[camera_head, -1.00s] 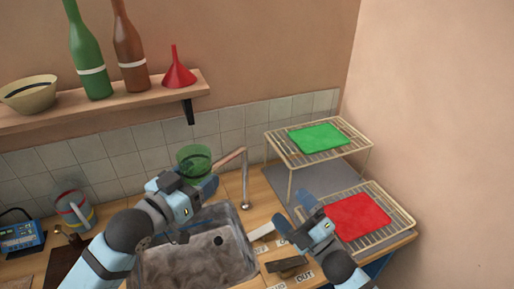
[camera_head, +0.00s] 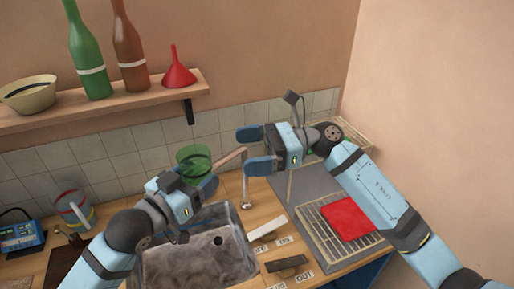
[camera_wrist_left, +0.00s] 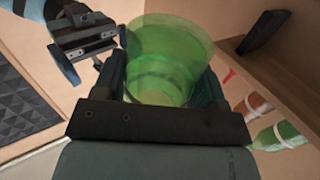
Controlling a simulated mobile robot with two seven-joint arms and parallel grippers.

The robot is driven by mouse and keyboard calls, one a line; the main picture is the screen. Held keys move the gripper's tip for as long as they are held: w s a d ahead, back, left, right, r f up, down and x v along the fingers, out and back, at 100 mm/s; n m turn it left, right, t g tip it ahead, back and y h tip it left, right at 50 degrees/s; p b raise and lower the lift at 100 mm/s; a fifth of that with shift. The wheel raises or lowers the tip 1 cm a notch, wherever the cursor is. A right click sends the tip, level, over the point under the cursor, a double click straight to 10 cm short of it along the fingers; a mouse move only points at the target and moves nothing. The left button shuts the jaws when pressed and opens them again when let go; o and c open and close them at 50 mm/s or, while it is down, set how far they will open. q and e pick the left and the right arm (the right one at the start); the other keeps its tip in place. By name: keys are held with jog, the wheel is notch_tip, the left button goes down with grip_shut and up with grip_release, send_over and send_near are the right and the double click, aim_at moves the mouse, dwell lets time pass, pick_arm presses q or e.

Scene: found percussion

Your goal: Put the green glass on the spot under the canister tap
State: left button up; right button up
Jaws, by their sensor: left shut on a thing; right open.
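The green glass (camera_head: 195,155) is see-through and held above the back of the sink. My left gripper (camera_head: 205,186) is shut on it; the left wrist view shows the glass (camera_wrist_left: 165,50) between the fingers. My right gripper (camera_head: 256,150) is open and empty, to the right of the glass and apart from it; it also appears in the left wrist view (camera_wrist_left: 82,42). A grey canister with coloured bands (camera_head: 75,210) stands at the left of the counter. A small brown part at its lower left may be its tap; the spot under it is unclear.
The sink (camera_head: 195,258) lies below my left gripper. A copper faucet (camera_head: 232,158) rises behind it, close to my right gripper. A red mat (camera_head: 347,217) lies on the lower rack. A blue device (camera_head: 22,237) stands far left. Bottles and a funnel (camera_head: 178,70) are on the shelf.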

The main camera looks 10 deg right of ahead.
aim_at(196, 156)
jog(key=a, duration=0.7)
jog(key=s+a, duration=0.1)
jog(key=a, duration=0.2)
jog(key=shift+a, duration=0.3)
jog(key=c, duration=1.1)
pick_arm(q)
jog(key=o, duration=1.2)
